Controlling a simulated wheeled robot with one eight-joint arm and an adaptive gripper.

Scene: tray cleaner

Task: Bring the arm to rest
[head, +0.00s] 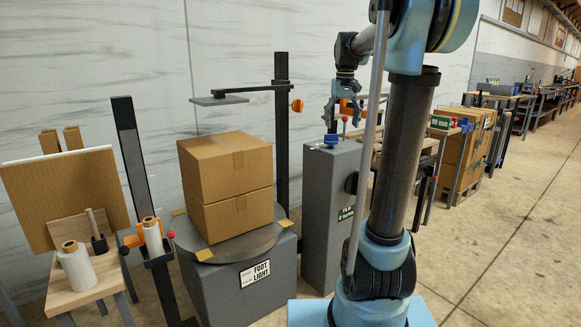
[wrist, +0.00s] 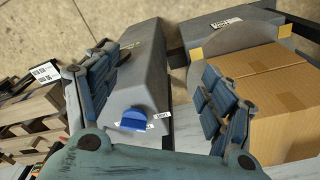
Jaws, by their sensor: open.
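My gripper (head: 340,112) is raised above the grey cabinet in the head view, pointing down, with nothing between its fingers. In the wrist view my gripper (wrist: 160,105) has its two blue fingers spread wide apart. The grey cabinet (wrist: 143,60) with a blue knob (wrist: 134,119) shows between and below the fingers. My arm reaches out past the column on the right of the head view and bends down at the wrist.
Two stacked cardboard boxes (head: 232,180) stand on a round turntable (head: 262,238) left of the grey cabinet (head: 325,200). A post with a flat plate (head: 218,100) rises behind them. A wooden stand (head: 85,283) holds rolls at the left. Open floor (head: 520,230) lies at right.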

